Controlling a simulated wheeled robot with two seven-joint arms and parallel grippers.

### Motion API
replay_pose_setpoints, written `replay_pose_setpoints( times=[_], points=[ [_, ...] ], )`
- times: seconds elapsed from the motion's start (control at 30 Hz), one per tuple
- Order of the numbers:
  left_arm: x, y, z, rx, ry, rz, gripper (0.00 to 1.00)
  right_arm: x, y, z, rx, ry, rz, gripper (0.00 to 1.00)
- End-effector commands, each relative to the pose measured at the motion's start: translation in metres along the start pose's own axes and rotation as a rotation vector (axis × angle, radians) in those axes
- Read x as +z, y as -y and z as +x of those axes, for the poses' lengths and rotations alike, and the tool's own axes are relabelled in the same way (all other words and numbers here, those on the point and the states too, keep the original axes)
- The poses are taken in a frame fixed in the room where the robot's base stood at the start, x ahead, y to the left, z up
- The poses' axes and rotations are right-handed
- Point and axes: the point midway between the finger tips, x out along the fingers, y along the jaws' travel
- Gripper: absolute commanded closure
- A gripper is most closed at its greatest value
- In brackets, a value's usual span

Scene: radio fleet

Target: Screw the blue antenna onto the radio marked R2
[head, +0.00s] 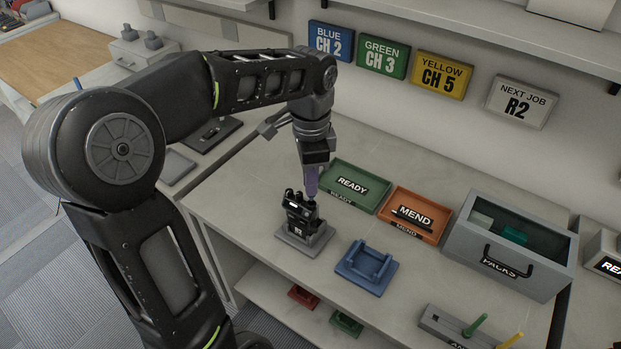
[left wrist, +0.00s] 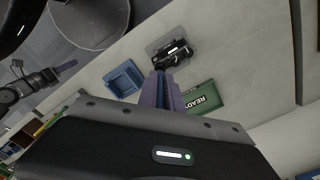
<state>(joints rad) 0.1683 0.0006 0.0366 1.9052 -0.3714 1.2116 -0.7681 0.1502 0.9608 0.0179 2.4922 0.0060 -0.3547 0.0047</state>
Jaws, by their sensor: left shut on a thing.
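The black radio (head: 302,212) stands upright in a grey stand (head: 304,238) on the bench; its label is too small to read. In the left wrist view the radio (left wrist: 174,54) is just beyond my fingertips. My left gripper (head: 311,190), with purple fingers, points down at the radio's top. It is shut on a thin dark bluish piece, seemingly the blue antenna (left wrist: 161,88), mostly hidden between the fingers. The lower end seems to meet the radio's top; I cannot tell if it is threaded. My right gripper (left wrist: 67,67) shows small at the left of the wrist view.
A blue cradle (head: 367,268) is empty beside the stand. A green READY tray (head: 357,183) and an orange MEND tray (head: 414,214) lie behind. A grey packs bin (head: 515,262) is right. The antenna rack (head: 450,328) holds green and yellow antennas.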

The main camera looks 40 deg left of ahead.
Motion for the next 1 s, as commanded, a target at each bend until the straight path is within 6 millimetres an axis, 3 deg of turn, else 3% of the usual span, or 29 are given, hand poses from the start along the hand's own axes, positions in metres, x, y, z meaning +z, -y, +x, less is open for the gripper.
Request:
replay_pose_setpoints(
  times=[1.0],
  points=[
    [0.0, 0.0, 0.012, 0.0, 0.0, 0.0, 1.0, 0.0, -0.003, 0.007, 0.0, 0.0, 0.0, 0.64]
  ],
)
